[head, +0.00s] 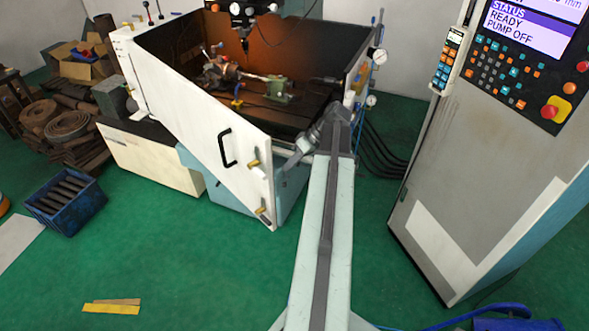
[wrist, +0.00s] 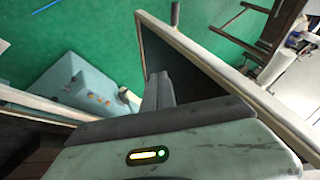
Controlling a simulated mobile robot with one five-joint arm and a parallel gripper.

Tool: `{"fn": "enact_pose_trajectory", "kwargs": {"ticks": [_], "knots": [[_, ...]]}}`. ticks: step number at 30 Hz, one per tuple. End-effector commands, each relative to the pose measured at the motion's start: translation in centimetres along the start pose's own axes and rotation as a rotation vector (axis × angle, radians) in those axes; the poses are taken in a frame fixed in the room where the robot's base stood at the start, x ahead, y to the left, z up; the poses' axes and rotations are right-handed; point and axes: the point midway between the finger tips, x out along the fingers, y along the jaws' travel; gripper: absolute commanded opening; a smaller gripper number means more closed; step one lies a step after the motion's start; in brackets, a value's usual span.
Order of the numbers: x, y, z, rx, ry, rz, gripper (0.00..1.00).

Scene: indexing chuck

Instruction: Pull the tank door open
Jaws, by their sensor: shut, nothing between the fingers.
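The tank door (head: 190,125) is a long white panel with a black handle (head: 222,148) and brass latches (head: 254,162) near its free right end. It stands ajar, its free end swung out from the tank (head: 305,80). My gripper (head: 288,165) is just behind that free end, on the inner side, in the gap between door and tank. In the wrist view my gripper (wrist: 158,90) is shut and empty, close to the door's dark inner face (wrist: 185,70). I cannot tell whether it touches the door. The handle is on the far outer side.
A control cabinet (head: 480,180) stands at the right. A blue crate (head: 80,215) and coiled hoses (head: 65,125) are at the left. Yellow strips (head: 110,308) lie on the green floor. The floor (head: 190,260) in front of the door is clear.

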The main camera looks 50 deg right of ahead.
Motion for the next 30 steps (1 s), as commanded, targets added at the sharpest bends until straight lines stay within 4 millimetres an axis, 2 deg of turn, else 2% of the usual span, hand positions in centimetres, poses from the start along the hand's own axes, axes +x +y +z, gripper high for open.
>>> {"fn": "enact_pose_trajectory", "kwargs": {"ticks": [1,4,7,12,23,24,27,30], "knots": [[1.9,0.3,0.5,-0.001,0.0,-0.001,0.0],[4.0,0.3,0.4,-0.001,-0.001,-0.001,0.0],[4.0,-1.8,0.1,0.0,0.0,0.0,0.0],[4.8,-3.2,0.1,0.001,0.0,0.0,0.0],[5.0,-3.5,0.0,0.002,0.001,0.001,0.0],[5.2,-4.3,0.4,0.005,0.002,0.003,0.0],[5.2,-3.8,0.1,0.005,0.002,0.002,0.0],[5.7,-4.3,-0.4,0.006,0.001,0.004,0.0]]}}
